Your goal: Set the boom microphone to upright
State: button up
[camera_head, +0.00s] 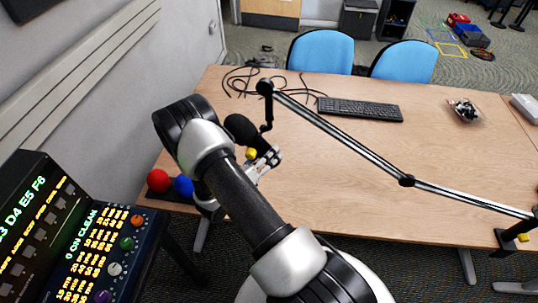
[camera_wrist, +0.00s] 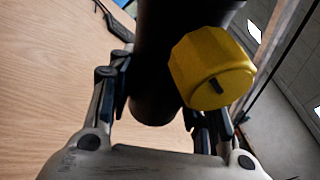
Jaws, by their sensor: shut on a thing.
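The boom microphone (camera_head: 240,129) is black, with a rounded head at upper left and a body slanting down to the right, so it looks tilted. It hangs by a short black bracket from the end of a jointed boom arm (camera_head: 335,131). A yellow knob (camera_head: 251,154) sits at its side; the knob (camera_wrist: 211,68) is large in the wrist view. My gripper (camera_head: 268,160) is shut on the black microphone body (camera_wrist: 160,60), with a finger on each side in the wrist view. The microphone's head is out of the wrist view.
The boom arm runs across the wooden table (camera_head: 330,205) to a clamp (camera_head: 515,237) at the right edge. A keyboard (camera_head: 360,109), loose black cables (camera_head: 240,80) and a bagged item (camera_head: 465,110) lie behind.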

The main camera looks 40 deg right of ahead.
jog(key=shift+w+a+f+m+t+y+b, duration=0.1)
jog(key=shift+w+a+f+m+y, duration=0.15)
jog(key=shift+m, duration=0.4)
jog(key=shift+w+a+f+m+t+y+b, duration=0.1)
jog(key=shift+w+f+m+y+b, duration=0.1)
jog(key=shift+w+m+y, duration=0.35)
jog(key=shift+w+a+f+m+t+y+b, duration=0.1)
jog(key=shift+w+a+f+m, duration=0.1)
jog(key=shift+m, duration=0.6)
jog(key=shift+w+a+f+m+y+b, duration=0.1)
jog(key=shift+w+a+m+y+b, duration=0.2)
jog(key=shift+m, duration=0.3)
jog(key=shift+w+a+f+m+y+b, duration=0.15)
jog(key=shift+w+m+y, duration=0.2)
jog(key=shift+m, duration=0.25)
jog(key=shift+w+r+m+t, duration=0.1)
jog(key=shift+w+m+t, duration=0.05)
jog(key=shift+m+t, duration=0.15)
jog(key=o, duration=1.5)
jog(key=shift+a, duration=0.1)
jog(key=v, duration=1.2)
